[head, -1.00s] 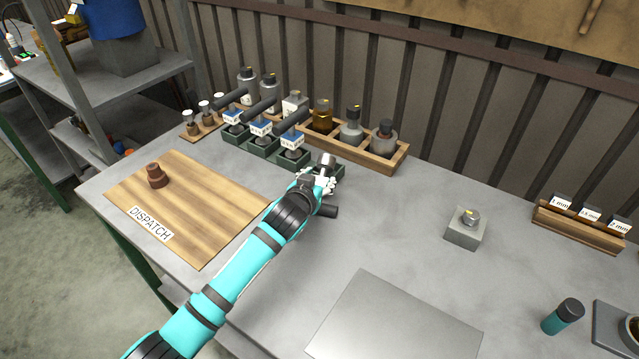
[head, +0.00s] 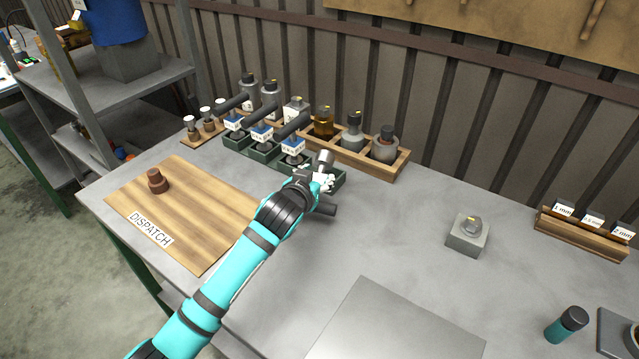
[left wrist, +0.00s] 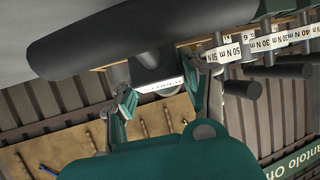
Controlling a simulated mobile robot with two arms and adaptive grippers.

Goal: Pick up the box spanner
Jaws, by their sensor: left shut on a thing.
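My left gripper (head: 325,184) is at the right end of the row of green trays, over the last tray (head: 343,181). In the left wrist view its fingers (left wrist: 163,98) are shut on the box spanner, seen as a thick dark handle (left wrist: 120,42) lying crosswise close to the camera, with a grey block and a pale band between the fingers. In the head view the gripper hides most of the spanner. I cannot tell if it is clear of its tray. My right gripper is not in view.
Several similar dark-handled tools (head: 262,134) with white labels stand just left of the gripper. Behind is a wooden rack (head: 400,160) with bottles. A wooden dispatch board (head: 190,225) lies left, a grey block (head: 467,236) right.

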